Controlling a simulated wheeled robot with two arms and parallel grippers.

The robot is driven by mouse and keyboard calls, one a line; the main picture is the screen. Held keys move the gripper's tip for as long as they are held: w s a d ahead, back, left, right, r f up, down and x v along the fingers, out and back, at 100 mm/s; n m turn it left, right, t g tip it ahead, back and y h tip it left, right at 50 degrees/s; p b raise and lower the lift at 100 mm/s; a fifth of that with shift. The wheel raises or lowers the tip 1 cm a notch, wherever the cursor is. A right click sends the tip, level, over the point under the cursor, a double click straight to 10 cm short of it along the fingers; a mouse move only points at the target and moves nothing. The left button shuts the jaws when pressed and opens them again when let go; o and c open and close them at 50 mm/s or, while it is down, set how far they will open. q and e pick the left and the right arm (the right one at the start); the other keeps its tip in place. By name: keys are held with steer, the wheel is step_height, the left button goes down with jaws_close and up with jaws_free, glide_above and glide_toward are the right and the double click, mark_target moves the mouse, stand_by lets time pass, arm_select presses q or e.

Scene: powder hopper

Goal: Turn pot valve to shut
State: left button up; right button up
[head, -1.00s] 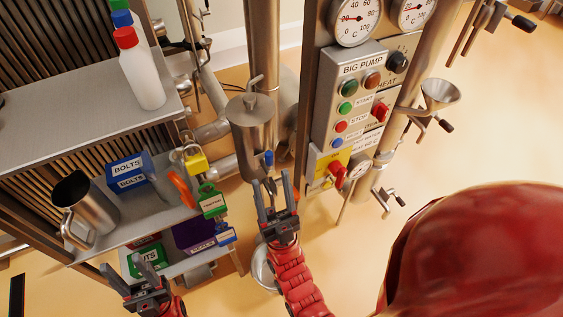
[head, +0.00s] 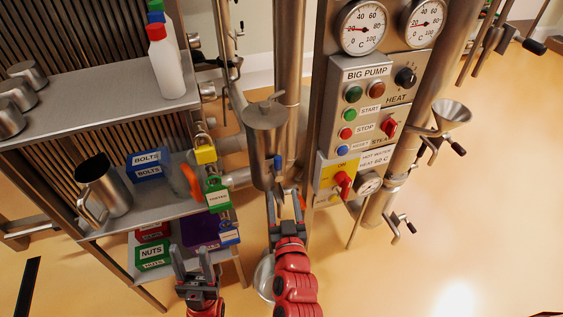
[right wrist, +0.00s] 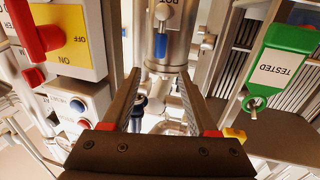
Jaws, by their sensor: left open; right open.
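The steel pot (head: 266,140) hangs in front of a vertical pipe in the head view. Its valve has a blue handle (head: 278,163) low on the pot; in the right wrist view the handle (right wrist: 160,46) points straight down below a partly cut-off label. My right gripper (head: 285,206) is open just below the valve. In the right wrist view, the handle lies ahead between the lines of its two fingers (right wrist: 160,98), apart from them. My left gripper (head: 195,266) is open and empty beside the lower shelf.
A control panel (head: 365,75) with buttons and a red-handled yellow switch (head: 340,178) stands right of the pot. Shelves on the left carry a steel jug (head: 103,188) and bins. A green TESTED tag (head: 218,197) hangs left of my right gripper. A bowl (head: 264,277) sits below.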

mark_target(278, 163)
steer(key=w, duration=0.9)
steer(key=w+a, duration=0.1)
steer(key=w, duration=0.3)
steer(key=shift+w+a+p, duration=0.1)
steer(key=shift+w+p, duration=0.2)
steer(key=shift+w, duration=0.05)
jaws_close()
stand_by(0.7)
